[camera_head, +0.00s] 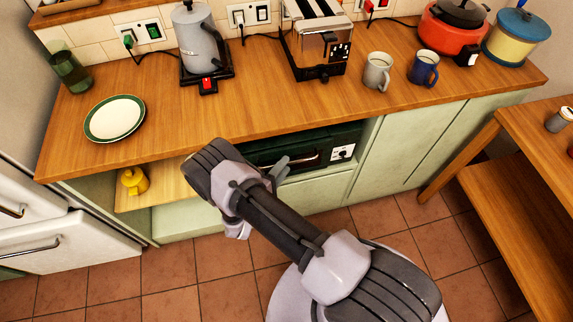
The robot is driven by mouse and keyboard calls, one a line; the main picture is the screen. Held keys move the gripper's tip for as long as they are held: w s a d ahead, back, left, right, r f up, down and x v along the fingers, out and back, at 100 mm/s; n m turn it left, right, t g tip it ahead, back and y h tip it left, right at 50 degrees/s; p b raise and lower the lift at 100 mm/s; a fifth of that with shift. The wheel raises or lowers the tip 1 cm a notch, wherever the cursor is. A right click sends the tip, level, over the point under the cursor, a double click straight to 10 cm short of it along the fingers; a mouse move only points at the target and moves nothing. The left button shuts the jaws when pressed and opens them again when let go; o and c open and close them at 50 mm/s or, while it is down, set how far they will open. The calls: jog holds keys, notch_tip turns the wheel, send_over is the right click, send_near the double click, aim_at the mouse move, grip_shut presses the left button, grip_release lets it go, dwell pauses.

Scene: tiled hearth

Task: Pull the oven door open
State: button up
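The oven (345,137) is a dark green unit set under the wooden counter, between pale green cupboard fronts. Its door (312,147) looks shut, with a bar handle (300,161) along the front. A white panel with a dark knob sits at its right end. My arm reaches up from the lower right and covers the oven's left part. A pale finger of my gripper (282,166) shows beside the left part of the handle. The rest of the gripper is hidden by my arm, so I cannot tell whether it touches the handle or is open.
The counter (160,130) holds a plate (114,118), a kettle (199,42), a toaster (318,45), two mugs and pots. An open shelf (158,190) with a yellow pot (133,181) lies left of the oven. A wooden table (525,170) stands right. Tiled floor is clear at left.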

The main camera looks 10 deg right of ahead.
jog(key=shift+x, duration=1.2)
jog(key=shift+c, duration=0.5)
grip_shut()
